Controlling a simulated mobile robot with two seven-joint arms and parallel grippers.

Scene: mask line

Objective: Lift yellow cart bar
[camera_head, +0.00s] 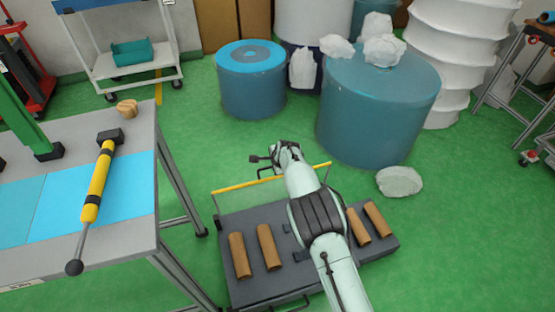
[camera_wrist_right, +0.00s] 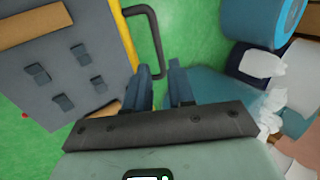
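The dark grey cart (camera_head: 285,240) stands on the floor at bottom centre in the head view. Its thin yellow bar (camera_head: 240,186) runs along the far edge, partly hidden behind my right arm. In the right wrist view, the yellow bar (camera_wrist_right: 125,38) lies along the cart's edge, beside a dark U-shaped handle (camera_wrist_right: 158,50). My right gripper (camera_wrist_right: 162,75) is open, with green floor showing between its fingers. Its fingertips are close to the bar and handle, apparently without gripping either. My left gripper is not in view.
Several brown cardboard tubes (camera_head: 268,247) lie on the cart. A workbench (camera_head: 135,230) with a yellow-and-black tool (camera_head: 98,182) stands left of it. Large blue drums (camera_head: 375,115) and white lumps (camera_head: 400,181) lie beyond. Green floor is free between bench and drums.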

